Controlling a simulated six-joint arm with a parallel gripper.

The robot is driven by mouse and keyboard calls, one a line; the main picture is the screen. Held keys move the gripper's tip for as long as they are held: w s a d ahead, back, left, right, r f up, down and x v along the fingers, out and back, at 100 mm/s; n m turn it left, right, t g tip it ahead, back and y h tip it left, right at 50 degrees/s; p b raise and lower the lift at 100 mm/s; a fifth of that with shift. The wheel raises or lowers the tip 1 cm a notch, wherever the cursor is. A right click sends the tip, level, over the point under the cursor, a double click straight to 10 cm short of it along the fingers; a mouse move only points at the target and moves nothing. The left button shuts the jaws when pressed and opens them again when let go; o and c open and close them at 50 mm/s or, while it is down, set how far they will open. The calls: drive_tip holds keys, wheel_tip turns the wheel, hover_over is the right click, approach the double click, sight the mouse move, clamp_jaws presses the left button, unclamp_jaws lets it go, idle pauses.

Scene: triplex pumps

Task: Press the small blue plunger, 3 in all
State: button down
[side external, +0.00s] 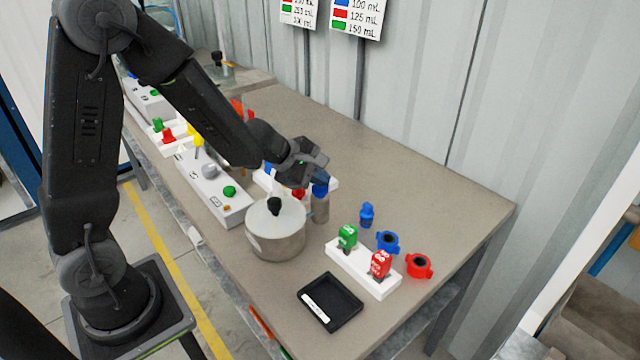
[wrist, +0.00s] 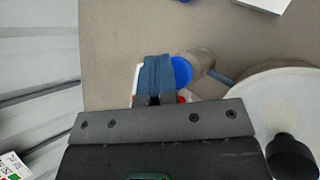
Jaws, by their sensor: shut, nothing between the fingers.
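A small blue plunger (side external: 320,190) caps a grey upright cylinder (side external: 320,209) beside a pale round pot (side external: 276,235). In the wrist view the blue plunger (wrist: 182,72) shows as a round disc immediately right of my fingers. My gripper (side external: 322,177) is shut and empty, with its fingertips close above the plunger in the side view. In the wrist view my gripper (wrist: 157,75) partly covers the disc's left edge. I cannot tell whether the tips touch it.
A black knob (side external: 274,205) tops the pot. Right of it stands a white block (side external: 362,271) with green and red pieces, near loose blue (side external: 387,242) and red (side external: 419,266) collars. A black tray (side external: 331,301) lies in front. A white panel (side external: 215,190) stands left.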

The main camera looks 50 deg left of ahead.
drive_tip(key=shift+r, duration=1)
drive_tip(key=shift+r, duration=2.5)
idle(0.4)
wheel_tip(320, 180, up, 4)
drive_tip(key=shift+f, duration=0.1)
idle(0.5)
hover_over(320, 189)
drive_tip(key=shift+a+f, duration=0.1)
drive_tip(key=shift+f, duration=4.3)
